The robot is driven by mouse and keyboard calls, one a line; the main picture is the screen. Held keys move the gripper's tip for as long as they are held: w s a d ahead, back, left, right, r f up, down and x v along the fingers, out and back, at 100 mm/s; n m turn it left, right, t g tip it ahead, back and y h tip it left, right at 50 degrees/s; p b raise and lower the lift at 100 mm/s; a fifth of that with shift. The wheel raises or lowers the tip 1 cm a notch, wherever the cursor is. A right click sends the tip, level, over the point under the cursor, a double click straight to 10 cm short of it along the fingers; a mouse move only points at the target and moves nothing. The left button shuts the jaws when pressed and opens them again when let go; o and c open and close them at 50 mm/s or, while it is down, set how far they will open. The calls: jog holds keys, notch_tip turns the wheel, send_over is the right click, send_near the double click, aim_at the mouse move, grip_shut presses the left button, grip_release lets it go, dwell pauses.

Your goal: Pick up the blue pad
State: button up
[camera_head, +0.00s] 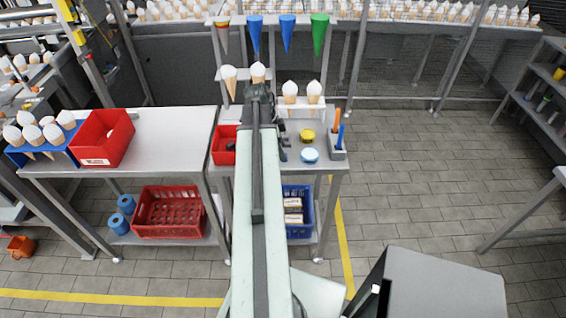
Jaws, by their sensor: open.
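A light blue round pad (310,156) lies flat on the grey table (285,166), towards its front right. A yellow round pad (307,135) lies just behind it. My gripper (258,88) is at the far end of my arm, over the back of the table, left of and beyond the blue pad. It is open and apart from both pads. My arm hides the middle of the table, and the jaws are small and partly hidden.
A holder with an orange and a blue stick (340,138) stands right of the pads. White-topped cones (290,92) and a rack of coloured cones (287,32) stand behind. A red bin (224,145) is left of my arm.

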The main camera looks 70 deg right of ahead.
jog(key=b+x, duration=0.2)
jog(key=x, duration=0.1)
jog(key=shift+w+f, duration=0.1)
jog(key=shift+f, duration=0.1)
jog(key=shift+r, duration=0.2)
grip_shut()
notch_tip(320, 180, up, 10)
jog(key=p, duration=1)
jog(key=shift+p, duration=0.3)
jog(key=shift+r, duration=0.15)
notch_tip(320, 180, up, 5)
jog(key=p, duration=0.5)
